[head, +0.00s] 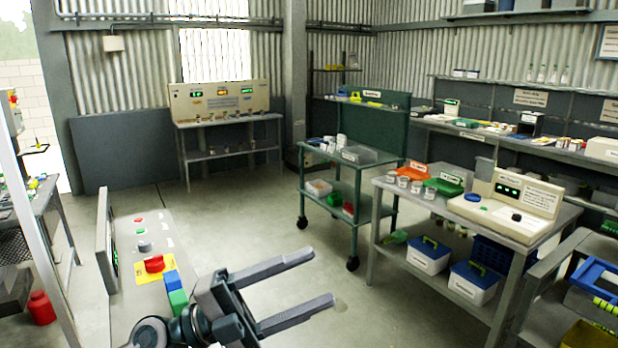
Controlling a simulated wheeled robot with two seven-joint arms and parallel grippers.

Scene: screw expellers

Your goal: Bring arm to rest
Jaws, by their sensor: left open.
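My left gripper (311,286) shows at the lower middle in the head view. Its two long grey fingers are spread apart and point right, with nothing between them. It is in front of the open floor, beside a grey control panel (140,287). My right gripper is not in view.
A green wheeled cart (343,190) stands in the middle. A grey table (541,237) on the right bears a cream instrument (520,203) and several jars. A bench with a display panel (219,100) stands at the back. A red canister (41,308) is at left. Floor between is clear.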

